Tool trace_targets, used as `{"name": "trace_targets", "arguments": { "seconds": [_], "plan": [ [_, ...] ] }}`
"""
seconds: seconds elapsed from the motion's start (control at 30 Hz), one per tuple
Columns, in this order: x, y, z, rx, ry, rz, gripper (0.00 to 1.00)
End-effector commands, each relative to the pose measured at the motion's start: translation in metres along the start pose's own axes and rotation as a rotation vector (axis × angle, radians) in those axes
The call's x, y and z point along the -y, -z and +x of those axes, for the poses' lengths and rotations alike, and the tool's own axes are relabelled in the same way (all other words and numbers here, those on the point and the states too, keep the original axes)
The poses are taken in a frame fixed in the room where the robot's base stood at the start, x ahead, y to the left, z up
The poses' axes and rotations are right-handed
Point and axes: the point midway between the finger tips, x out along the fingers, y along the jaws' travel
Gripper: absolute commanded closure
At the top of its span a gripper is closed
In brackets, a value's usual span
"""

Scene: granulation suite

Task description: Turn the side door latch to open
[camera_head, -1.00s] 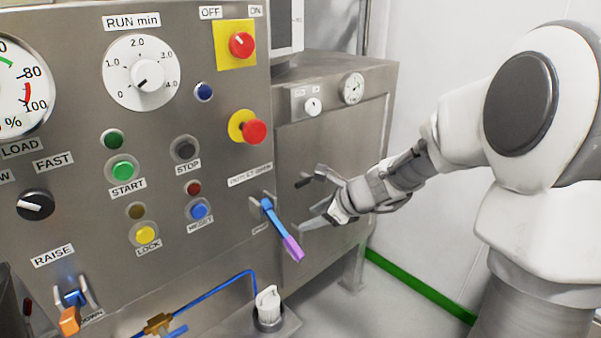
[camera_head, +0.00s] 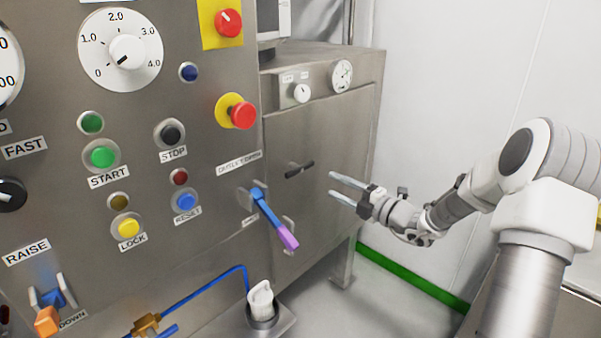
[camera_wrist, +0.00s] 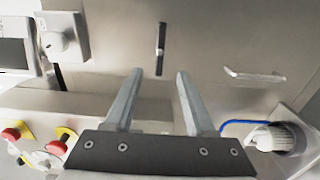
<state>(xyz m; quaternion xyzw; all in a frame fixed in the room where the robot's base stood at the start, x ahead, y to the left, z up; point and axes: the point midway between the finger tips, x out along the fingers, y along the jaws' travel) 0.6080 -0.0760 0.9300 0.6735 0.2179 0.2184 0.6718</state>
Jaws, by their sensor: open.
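The side door latch (camera_head: 299,169) is a short dark handle on the grey metal side door (camera_head: 330,130), lying roughly level in the head view. In the wrist view the latch (camera_wrist: 161,40) is a dark bar with a lighter middle, beyond my fingertips. My gripper (camera_head: 331,184) is open and empty, to the right of the latch and apart from it. Its two grey fingers (camera_wrist: 158,75) point toward the door in the wrist view, and the latch shows roughly in line with the gap between them. Nothing hides the latch.
A blue lever with a purple end (camera_head: 270,215) sticks out from the front panel, left of my gripper. A red button (camera_head: 242,114) also juts out there. A white-capped fitting (camera_head: 261,299) stands low in front. A pale bar handle (camera_wrist: 255,74) shows in the wrist view.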

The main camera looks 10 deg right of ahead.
Motion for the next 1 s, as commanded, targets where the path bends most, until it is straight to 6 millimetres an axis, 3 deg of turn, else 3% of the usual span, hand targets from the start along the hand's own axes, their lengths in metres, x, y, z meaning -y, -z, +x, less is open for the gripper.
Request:
{"name": "trace_targets", "arguments": {
  "seconds": [0.1,0.5,0.7,1.0],
  "plan": [
    [0.003,0.002,0.029,-0.005,-0.002,-0.002,0.45],
    [0.002,0.002,0.111,-0.003,-0.001,-0.002,0.45],
    [0.001,0.001,0.131,-0.001,0.001,-0.002,0.45],
    [0.000,0.001,0.135,-0.001,0.002,-0.002,0.45]
  ]
}}
